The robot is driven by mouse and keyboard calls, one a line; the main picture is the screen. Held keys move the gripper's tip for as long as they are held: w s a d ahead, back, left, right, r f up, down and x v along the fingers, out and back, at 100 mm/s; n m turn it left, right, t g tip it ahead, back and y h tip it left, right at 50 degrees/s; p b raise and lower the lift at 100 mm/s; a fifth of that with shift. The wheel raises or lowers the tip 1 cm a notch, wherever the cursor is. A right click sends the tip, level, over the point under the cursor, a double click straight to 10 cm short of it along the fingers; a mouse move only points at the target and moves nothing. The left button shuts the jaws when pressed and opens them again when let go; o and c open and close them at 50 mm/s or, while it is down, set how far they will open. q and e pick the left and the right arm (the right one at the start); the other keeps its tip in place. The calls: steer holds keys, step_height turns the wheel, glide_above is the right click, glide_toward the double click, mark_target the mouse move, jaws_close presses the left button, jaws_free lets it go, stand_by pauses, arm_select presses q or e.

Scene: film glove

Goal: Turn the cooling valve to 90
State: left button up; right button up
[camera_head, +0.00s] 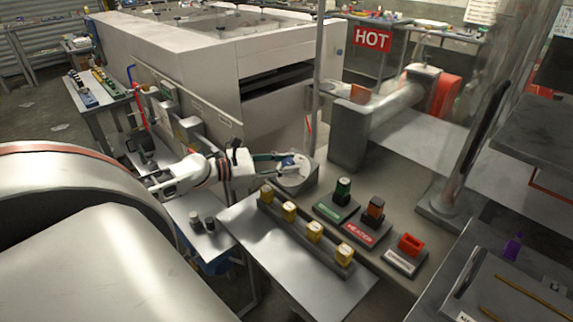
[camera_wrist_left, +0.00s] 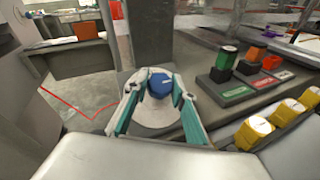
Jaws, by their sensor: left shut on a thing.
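The cooling valve is a blue knob (camera_head: 289,162) on a round pale dial (camera_head: 300,176) at the near edge of the grey bench. My left gripper (camera_head: 284,163) reaches it from the left and is shut on the blue knob. In the left wrist view the blue knob (camera_wrist_left: 159,85) sits between the two teal fingers of my left gripper (camera_wrist_left: 158,92), with a light pointer mark on its top. The dial's markings are too small to read. My right gripper is not in view.
A thin vertical post (camera_head: 315,90) rises behind the dial.

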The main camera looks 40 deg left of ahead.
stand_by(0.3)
arm_select(q)
steer(key=o, duration=1.1)
steer(key=shift+d, duration=0.1)
steer(key=shift+s+a, duration=0.3)
steer(key=shift+s, duration=0.25)
steer(key=v, duration=1)
steer(key=shift+s+a+r, duration=0.15)
steer(key=shift+s+r, duration=0.05)
steer(key=shift+s, duration=0.1)
